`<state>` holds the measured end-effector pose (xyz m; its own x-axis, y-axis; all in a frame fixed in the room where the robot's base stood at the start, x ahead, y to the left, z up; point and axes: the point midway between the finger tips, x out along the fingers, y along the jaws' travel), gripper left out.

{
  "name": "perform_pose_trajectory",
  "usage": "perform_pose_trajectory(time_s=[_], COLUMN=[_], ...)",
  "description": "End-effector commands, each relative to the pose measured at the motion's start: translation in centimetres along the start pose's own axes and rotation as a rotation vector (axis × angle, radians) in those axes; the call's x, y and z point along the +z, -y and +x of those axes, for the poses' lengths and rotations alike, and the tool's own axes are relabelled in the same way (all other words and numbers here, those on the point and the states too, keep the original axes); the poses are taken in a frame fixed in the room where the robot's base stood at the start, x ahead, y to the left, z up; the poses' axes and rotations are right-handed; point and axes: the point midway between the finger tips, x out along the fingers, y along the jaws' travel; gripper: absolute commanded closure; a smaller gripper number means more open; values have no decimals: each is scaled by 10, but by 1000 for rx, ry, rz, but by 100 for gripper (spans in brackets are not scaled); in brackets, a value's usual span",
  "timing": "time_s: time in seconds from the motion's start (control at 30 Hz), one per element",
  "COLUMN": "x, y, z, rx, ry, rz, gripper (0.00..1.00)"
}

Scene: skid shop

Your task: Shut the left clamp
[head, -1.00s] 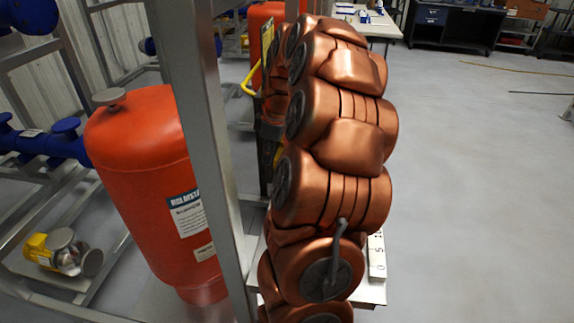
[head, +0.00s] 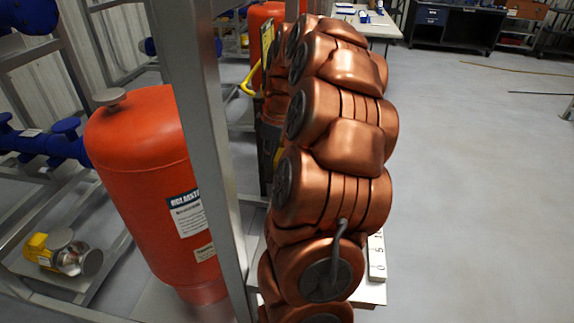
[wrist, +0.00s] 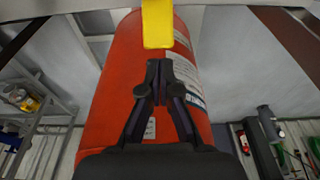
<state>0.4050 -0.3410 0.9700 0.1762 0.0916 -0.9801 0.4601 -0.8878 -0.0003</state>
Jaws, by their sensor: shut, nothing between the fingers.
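In the wrist view a yellow bar (wrist: 157,24), likely a clamp handle, reaches down from the top edge to just beyond my fingertips. My gripper (wrist: 157,66) is shut, its dark fingers together and empty, close to the bar's lower end; I cannot tell whether they touch. In the head view a yellow curved handle (head: 252,83) shows beside the grey post, partly hidden behind my copper arm. My gripper is not clearly visible there. The clamp's body and its other parts are hidden, so I cannot tell its state.
A red tank (head: 140,160) with white labels stands left of a grey upright post (head: 208,140). Blue pipework (head: 45,145) and a yellow-and-silver fitting (head: 65,252) are at the left. Open grey floor (head: 460,190) lies at the right. A workbench (head: 455,22) is far back.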

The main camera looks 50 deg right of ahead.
Motion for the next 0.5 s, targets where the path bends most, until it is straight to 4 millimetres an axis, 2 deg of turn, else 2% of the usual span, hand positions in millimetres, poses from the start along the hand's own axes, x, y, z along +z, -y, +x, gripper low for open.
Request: perform_pose_trajectory(time_s=[0.5], x=[19], y=[-1], z=[-3], rx=[1], ry=[0], rz=[0], gripper=[100])
